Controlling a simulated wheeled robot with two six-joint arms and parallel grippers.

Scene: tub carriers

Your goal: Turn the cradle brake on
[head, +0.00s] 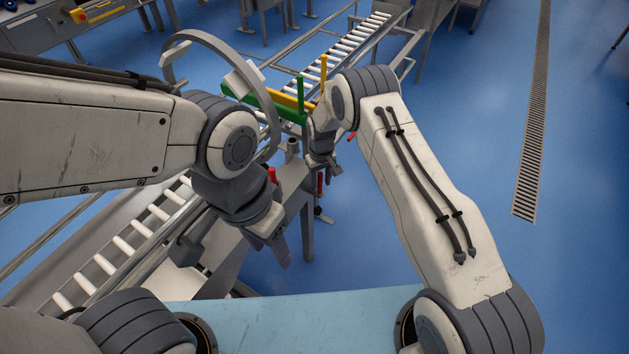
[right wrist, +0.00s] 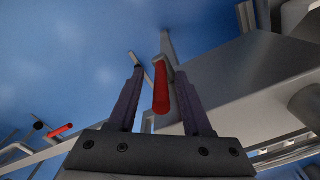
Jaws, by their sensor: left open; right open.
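A lever with a red handle (right wrist: 161,88) shows in the right wrist view between the fingers of my right gripper (right wrist: 160,74). The gripper is open, and the fingers stand on either side of the handle without closing on it. In the head view a red handle (head: 320,183) shows just below my right gripper (head: 326,164), at the side of the grey stand. The cradle's curved grey hoop (head: 178,48) rises at the upper left, partly hidden by my left arm. My left gripper (head: 272,243) is open and empty, pointing down beside the stand.
Other red handles show near the hoop (head: 272,175) and at the far side (right wrist: 60,130). Green (head: 292,112) and yellow (head: 290,100) bars sit by a roller conveyor (head: 350,42). Another roller track (head: 105,264) runs at lower left.

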